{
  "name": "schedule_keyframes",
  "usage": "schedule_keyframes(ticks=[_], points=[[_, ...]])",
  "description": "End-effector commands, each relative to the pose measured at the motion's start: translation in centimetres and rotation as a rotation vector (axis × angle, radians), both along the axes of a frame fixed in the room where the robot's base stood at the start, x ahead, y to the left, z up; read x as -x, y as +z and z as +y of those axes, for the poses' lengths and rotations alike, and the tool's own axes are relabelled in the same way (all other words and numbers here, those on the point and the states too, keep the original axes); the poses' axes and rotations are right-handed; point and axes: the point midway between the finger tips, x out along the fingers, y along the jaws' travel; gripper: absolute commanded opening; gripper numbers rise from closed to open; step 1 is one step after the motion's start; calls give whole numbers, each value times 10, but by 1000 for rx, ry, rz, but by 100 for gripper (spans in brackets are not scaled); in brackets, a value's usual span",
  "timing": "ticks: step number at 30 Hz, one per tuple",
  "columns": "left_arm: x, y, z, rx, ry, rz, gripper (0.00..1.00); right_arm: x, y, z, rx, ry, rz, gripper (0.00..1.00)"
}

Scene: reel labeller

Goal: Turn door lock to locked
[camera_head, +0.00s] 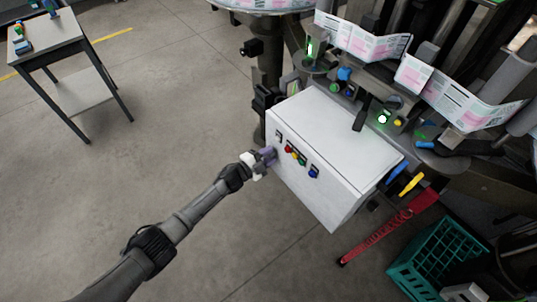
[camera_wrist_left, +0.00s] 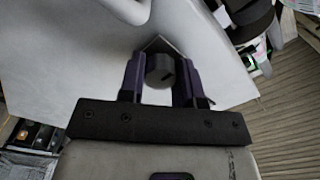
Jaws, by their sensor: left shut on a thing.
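The door lock (camera_wrist_left: 160,70) shows in the left wrist view as a round grey knob with a dark slot, on the pale face of the cabinet. My left gripper (camera_wrist_left: 161,78) has its two purple-grey fingers on either side of the knob, shut on it. In the head view my left gripper (camera_head: 268,155) meets the front of the white cabinet (camera_head: 330,140) near its left end, and the knob is hidden behind the fingers. Whether the lock stands at locked cannot be told. My right gripper is not in view.
Red, yellow, green and blue buttons (camera_head: 295,155) sit on the cabinet face just right of my left gripper. A labelling machine with printed strips (camera_head: 360,40) stands behind. A teal crate (camera_head: 430,255) is at lower right, a small table (camera_head: 45,45) at upper left. The floor between is clear.

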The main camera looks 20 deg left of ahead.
Motion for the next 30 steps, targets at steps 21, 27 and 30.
schedule_keyframes(ticks=[21,27,30], points=[[0,0,0,34,0,21,38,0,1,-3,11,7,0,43],[0,0,0,33,0,21,57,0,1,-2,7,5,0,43],[0,0,0,32,0,20,57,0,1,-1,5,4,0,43]])
